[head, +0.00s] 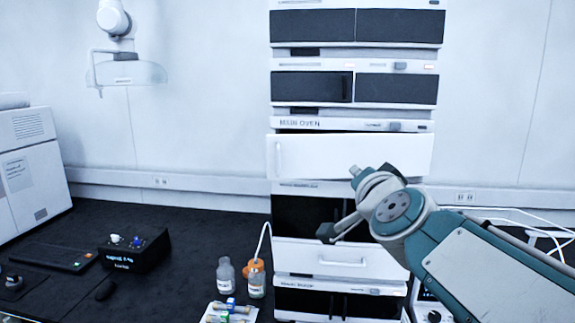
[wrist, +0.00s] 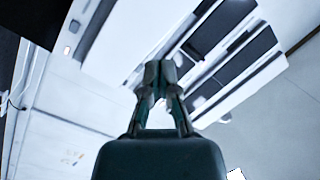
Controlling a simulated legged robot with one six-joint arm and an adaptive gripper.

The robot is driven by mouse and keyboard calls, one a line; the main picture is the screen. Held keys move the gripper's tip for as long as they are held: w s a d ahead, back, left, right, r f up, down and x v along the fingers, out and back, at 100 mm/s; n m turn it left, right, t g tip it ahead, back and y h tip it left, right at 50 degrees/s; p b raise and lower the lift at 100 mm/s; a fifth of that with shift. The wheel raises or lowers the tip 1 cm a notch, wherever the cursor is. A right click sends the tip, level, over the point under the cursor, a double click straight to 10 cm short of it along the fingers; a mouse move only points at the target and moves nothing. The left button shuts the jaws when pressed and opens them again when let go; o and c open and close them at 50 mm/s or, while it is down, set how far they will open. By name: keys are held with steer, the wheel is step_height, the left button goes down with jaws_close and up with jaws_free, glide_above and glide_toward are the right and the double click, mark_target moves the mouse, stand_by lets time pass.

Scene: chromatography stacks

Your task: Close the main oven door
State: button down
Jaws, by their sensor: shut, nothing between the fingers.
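The main oven (head: 300,124) is a white unit in the middle of the tall instrument stack. Its white door (head: 350,155) stands slightly ajar, with a dark gap along its top edge and its left edge a little past the stack's side. A pale vertical handle (head: 279,157) is on the door's left side. My gripper (wrist: 157,72) is shut and empty in the wrist view, pointing towards the tilted stack.
A black bench (head: 180,215) fills the left. A drawer (head: 340,259) with a handle is below. Space left of the door is clear.

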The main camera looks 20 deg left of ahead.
steer(key=s+d+f+n+g+h, duration=0.2)
steer(key=s+d+f+g+h, duration=0.15)
steer(key=s+d+f, duration=0.55)
steer(key=s+d+f+n+g+h, duration=0.1)
steer(key=s+d+f+g+h, duration=0.1)
steer(key=s+d+f+g, duration=0.7)
steer(key=m+t+y, duration=0.5)
steer(key=y, duration=0.8)
glide_toward(286, 165)
steer(key=s+d+r, duration=0.2)
steer(key=s+d, duration=0.3)
steer(key=s, duration=0.1)
steer(key=x, duration=1.3)
steer(key=shift+f, duration=0.15)
steer(key=shift+t, duration=0.25)
